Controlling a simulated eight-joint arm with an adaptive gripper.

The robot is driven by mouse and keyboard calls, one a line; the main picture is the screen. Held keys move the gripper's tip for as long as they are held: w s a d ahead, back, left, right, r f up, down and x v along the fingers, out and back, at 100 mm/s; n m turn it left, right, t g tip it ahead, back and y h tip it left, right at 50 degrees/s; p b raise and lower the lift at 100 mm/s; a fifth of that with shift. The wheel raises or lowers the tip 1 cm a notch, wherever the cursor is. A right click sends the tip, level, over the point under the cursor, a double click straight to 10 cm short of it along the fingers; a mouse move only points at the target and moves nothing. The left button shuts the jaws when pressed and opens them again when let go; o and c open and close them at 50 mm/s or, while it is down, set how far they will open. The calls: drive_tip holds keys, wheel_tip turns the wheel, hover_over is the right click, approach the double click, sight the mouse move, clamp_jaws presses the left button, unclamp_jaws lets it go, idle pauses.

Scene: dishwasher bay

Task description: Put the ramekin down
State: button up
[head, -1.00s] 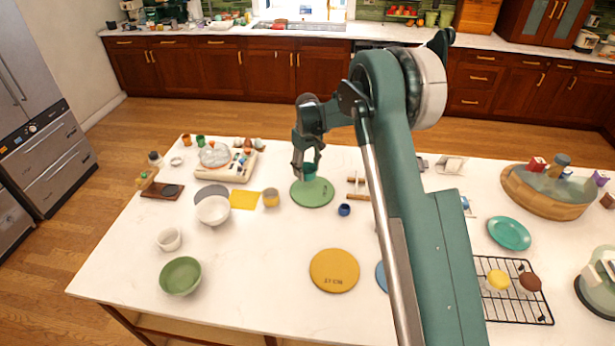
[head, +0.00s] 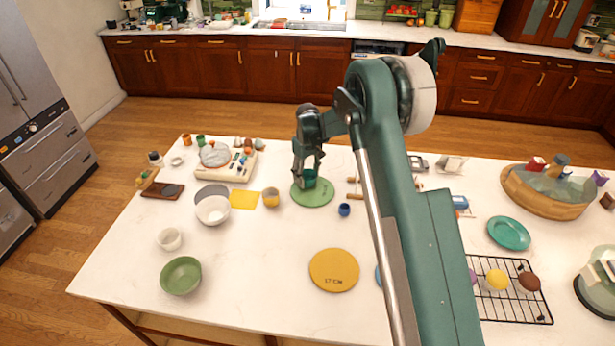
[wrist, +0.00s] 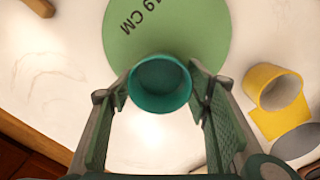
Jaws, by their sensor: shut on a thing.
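The ramekin is a small round teal cup (wrist: 160,86), also visible in the head view (head: 309,181). My gripper (head: 307,171) is shut on it, with one finger on each side in the wrist view (wrist: 158,98). The ramekin looks upright, its open top facing the wrist camera. It is at the green round mat (head: 316,195), which reads 19 CM in the wrist view (wrist: 150,40). Whether its base touches the mat, I cannot tell.
A yellow cup (head: 271,197) stands left of the mat and a small blue cup (head: 344,209) to its right. White bowl (head: 213,210) and green bowl (head: 181,276) are further left. A yellow round mat (head: 334,270) lies nearer, bare. White counter between these is clear.

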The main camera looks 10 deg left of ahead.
drive_tip(key=shift+f, duration=0.2)
drive_tip(key=o, duration=0.9)
drive_tip(key=shift+r, duration=0.1)
drive_tip(key=shift+o, duration=0.2)
drive_tip(key=shift+r, duration=0.1)
wheel_tip(320, 180, up, 12)
drive_tip(key=shift+b, duration=0.4)
drive_tip(key=shift+r, duration=0.1)
